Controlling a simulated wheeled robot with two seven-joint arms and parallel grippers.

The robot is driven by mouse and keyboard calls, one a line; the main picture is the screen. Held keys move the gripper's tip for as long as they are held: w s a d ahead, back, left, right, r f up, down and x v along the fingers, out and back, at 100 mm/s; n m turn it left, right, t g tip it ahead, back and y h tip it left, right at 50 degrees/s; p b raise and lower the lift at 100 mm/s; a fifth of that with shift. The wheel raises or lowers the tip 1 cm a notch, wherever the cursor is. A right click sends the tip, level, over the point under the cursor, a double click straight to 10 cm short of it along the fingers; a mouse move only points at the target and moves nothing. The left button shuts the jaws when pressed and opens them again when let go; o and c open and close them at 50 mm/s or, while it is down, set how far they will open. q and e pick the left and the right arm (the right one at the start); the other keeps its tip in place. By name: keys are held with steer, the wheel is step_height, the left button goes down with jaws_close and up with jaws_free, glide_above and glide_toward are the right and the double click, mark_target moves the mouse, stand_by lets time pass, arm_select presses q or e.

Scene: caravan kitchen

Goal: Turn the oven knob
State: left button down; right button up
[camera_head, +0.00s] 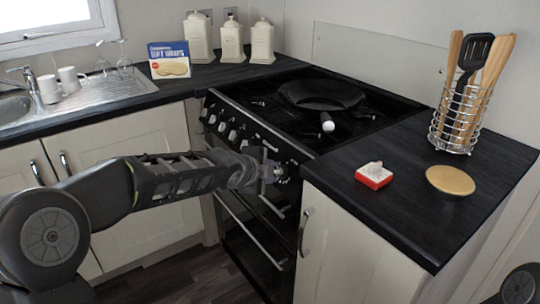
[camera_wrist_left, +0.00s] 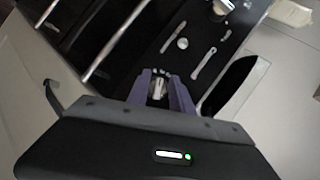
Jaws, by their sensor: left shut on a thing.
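The black oven (camera_head: 262,215) has a slanted front panel with a row of silver knobs (camera_head: 232,135). My left gripper (camera_head: 277,172) reaches in from the left to the right end of this panel. It is shut on an oven knob (camera_wrist_left: 158,90), which shows between the purple-grey fingers in the left wrist view (camera_wrist_left: 160,80). In the head view the gripper mostly hides this knob. The angle of its pointer cannot be read. My right gripper is not in view.
A black pan (camera_head: 321,95) sits on the hob, its handle toward the front. A red and white block (camera_head: 374,175), a round tan disc (camera_head: 450,180) and a wire utensil holder (camera_head: 459,120) stand on the right counter (camera_head: 415,215). Oven door handles lie below the panel.

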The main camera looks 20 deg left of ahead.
arm_select(q)
steer(key=n+g+p, duration=0.1)
steer(key=n+p, duration=0.2)
steer(key=p, duration=0.1)
steer(key=n+g+h+p, duration=0.1)
steer(key=n+g+p, duration=0.1)
steer(key=n+p, duration=0.1)
steer(key=n+g+p, duration=0.1)
steer(key=n+p, duration=0.1)
steer(key=p, duration=0.3)
steer(key=shift+s+d+f+n+g+h, duration=0.15)
steer(key=shift+n+g+h, duration=0.15)
steer(key=shift+n+h, duration=0.1)
steer(key=n+g+h, duration=0.1)
steer(key=n, duration=0.1)
steer(key=shift+n, duration=0.3)
steer(key=shift+s+d+n+g+h, duration=0.1)
steer(key=shift+n+g+h, duration=0.3)
steer(key=shift+n+h, duration=0.85)
steer(key=shift+n, duration=0.35)
steer(key=c, duration=1.2)
jaws_free()
steer(key=shift+y, duration=0.25)
steer(key=shift+o, duration=0.2)
